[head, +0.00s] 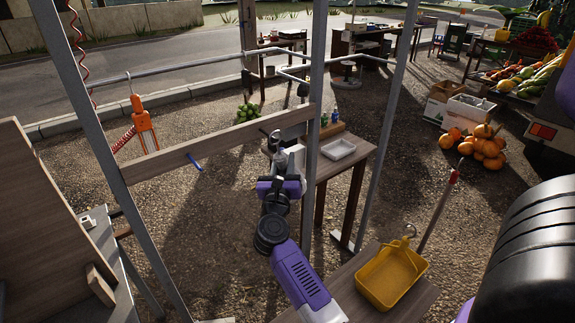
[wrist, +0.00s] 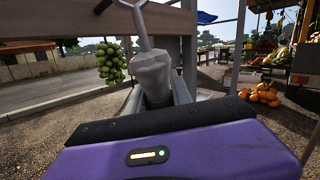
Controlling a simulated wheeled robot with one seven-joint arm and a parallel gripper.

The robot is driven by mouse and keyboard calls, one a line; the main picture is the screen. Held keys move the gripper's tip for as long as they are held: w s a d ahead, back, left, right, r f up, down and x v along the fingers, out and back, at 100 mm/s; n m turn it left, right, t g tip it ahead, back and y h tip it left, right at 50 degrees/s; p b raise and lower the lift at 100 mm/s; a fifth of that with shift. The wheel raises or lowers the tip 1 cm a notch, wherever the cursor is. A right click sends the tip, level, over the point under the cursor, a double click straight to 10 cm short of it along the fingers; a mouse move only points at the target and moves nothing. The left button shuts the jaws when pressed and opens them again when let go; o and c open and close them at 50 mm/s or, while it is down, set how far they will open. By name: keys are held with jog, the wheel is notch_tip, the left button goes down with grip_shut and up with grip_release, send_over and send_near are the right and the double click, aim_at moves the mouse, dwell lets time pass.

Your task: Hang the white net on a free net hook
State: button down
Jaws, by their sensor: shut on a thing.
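The white net (wrist: 152,68) appears in the wrist view as a pale grey bundle with a forked strap or loop above it. In the head view a white shape (head: 291,156) at my gripper's end seems to be the same net. My gripper (wrist: 158,100) is shut on it, in front of the wooden beam (head: 205,145). Its fingertips are partly hidden. A blue hook (head: 195,162) sticks out from the beam to the left, with nothing on it. A dark hook or ring (head: 273,138) shows beside the net; whether the net touches it I cannot tell.
A bunch of green fruit (head: 247,112) hangs at the beam, also in the wrist view (wrist: 110,62). Metal posts (head: 312,100) frame the beam. A small table with a white tray (head: 338,149) stands behind; a yellow dustpan (head: 390,275) lies in front right.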

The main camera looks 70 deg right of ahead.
jog(key=shift+w+d, duration=0.4)
jog(key=shift+w, duration=0.2)
jog(key=shift+w+d+f+b, duration=0.35)
jog(key=shift+w+b, duration=0.2)
jog(key=shift+b, duration=0.2)
jog(key=shift+f, duration=0.1)
jog(key=c, duration=1.1)
grip_release()
jog(key=shift+o, duration=0.2)
jog(key=shift+f, duration=0.15)
